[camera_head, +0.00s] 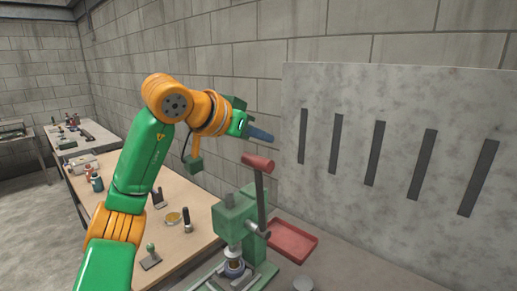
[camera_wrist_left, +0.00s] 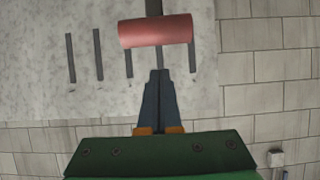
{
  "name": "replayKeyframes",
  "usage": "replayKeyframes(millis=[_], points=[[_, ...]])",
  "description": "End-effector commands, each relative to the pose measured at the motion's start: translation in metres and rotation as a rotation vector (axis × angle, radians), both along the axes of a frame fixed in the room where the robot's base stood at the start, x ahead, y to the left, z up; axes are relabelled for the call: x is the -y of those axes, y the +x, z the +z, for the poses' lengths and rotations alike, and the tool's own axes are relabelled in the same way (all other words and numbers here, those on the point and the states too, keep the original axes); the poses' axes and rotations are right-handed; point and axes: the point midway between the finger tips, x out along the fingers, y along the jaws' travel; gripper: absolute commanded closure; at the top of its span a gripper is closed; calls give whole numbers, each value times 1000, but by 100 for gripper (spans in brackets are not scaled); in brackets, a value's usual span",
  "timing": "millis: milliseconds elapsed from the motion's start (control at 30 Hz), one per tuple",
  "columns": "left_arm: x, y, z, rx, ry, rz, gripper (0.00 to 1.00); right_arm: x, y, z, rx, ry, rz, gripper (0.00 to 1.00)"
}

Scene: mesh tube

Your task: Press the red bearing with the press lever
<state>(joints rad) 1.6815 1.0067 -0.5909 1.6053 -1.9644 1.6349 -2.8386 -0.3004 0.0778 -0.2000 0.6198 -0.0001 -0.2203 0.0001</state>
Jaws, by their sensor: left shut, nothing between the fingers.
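The green press (camera_head: 236,222) stands on the bench at the lower middle of the head view. Its lever (camera_head: 262,205) points up and ends in a red handle (camera_head: 258,162). The red handle (camera_wrist_left: 156,31) also shows at the top of the left wrist view, beyond the fingertips. My left gripper (camera_head: 262,135) is shut and empty, just above and behind the handle in the head view, apart from it as far as I can tell. A metallic round part (camera_head: 234,268) sits under the press ram; I cannot make out a red bearing there. My right gripper is not in view.
A red tray (camera_head: 291,241) lies right of the press. A grey slotted panel (camera_head: 400,160) stands behind it against the block wall. A wooden table (camera_head: 190,200) on the left holds small tools and a yellow round item (camera_head: 172,218).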

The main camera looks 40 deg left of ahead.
Motion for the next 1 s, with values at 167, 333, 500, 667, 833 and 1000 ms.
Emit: replayKeyframes(millis=[167, 333, 500, 667, 833, 1000], points=[[1, 24, -18, 0, 0, 0, 100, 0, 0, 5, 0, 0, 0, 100], [0, -1, -28, 3, 2, -1, 100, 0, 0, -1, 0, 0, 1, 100], [0, -10, -31, 2, 1, -3, 100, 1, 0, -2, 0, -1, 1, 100], [0, -10, -30, 2, 0, -4, 100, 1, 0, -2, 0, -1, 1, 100], [0, -10, -31, 6, 1, -3, 100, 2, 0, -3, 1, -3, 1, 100], [9, -12, -36, 65, -2, -3, 100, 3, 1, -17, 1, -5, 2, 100]])
